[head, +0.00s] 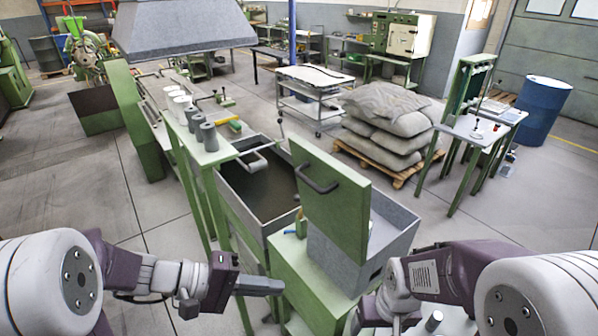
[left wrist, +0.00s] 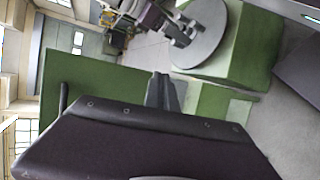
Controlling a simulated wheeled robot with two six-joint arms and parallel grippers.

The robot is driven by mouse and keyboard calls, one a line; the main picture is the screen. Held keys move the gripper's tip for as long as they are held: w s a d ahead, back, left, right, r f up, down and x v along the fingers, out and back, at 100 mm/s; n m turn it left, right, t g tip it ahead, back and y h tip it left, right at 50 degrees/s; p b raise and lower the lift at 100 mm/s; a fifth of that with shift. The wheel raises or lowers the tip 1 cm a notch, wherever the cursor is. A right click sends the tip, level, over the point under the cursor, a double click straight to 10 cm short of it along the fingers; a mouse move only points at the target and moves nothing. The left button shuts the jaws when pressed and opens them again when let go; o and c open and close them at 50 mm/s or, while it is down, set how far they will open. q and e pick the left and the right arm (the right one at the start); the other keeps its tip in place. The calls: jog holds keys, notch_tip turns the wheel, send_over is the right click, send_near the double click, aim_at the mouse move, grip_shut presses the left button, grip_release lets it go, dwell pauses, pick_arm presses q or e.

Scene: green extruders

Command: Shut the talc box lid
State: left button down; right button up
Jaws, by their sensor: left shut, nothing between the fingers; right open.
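The talc box (head: 345,262) is a grey bin on a green stand in the head view. Its green lid (head: 328,205) stands raised, nearly upright, with a dark bar handle (head: 316,181) on the face toward the left. My left gripper (head: 280,287) is shut and empty, left of the box and below the lid, apart from both. In the left wrist view its fingers (left wrist: 163,90) are together in front of a green panel (left wrist: 90,80) that looks like the lid. My right gripper (head: 395,322) is open at the bottom edge, right of the box, partly cut off.
A grey open trough (head: 258,190) stands behind and left of the box. A green bench with grey and white cylinders (head: 208,137) runs at the left. Stacked sacks on a pallet (head: 385,120) and a small table (head: 478,130) stand behind.

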aim_at(306, 182)
pick_arm(q)
jog(key=w+a+r+n+t+h+p, duration=0.1)
jog(key=w+a+r+t, duration=0.25)
jog(key=r, duration=0.25)
jog(key=w+a+r+n+t+h+p, duration=0.1)
jog(key=w+a+r+n+t, duration=0.15)
jog(key=w+r+t, duration=0.35)
jog(key=shift+m+g, duration=0.45)
jog(key=shift+g, duration=0.4)
jog(key=p+x, duration=0.7)
jog(key=x, duration=0.5)
jog(key=shift+d+r, duration=0.15)
jog(key=shift+d, duration=0.25)
jog(key=shift+w+d, duration=0.15)
jog(key=shift+w, duration=0.05)
pick_arm(e)
notch_tip(306, 182, up, 10)
pick_arm(q)
jog(key=shift+s, duration=0.1)
pick_arm(e)
jog(key=shift+s, duration=0.1)
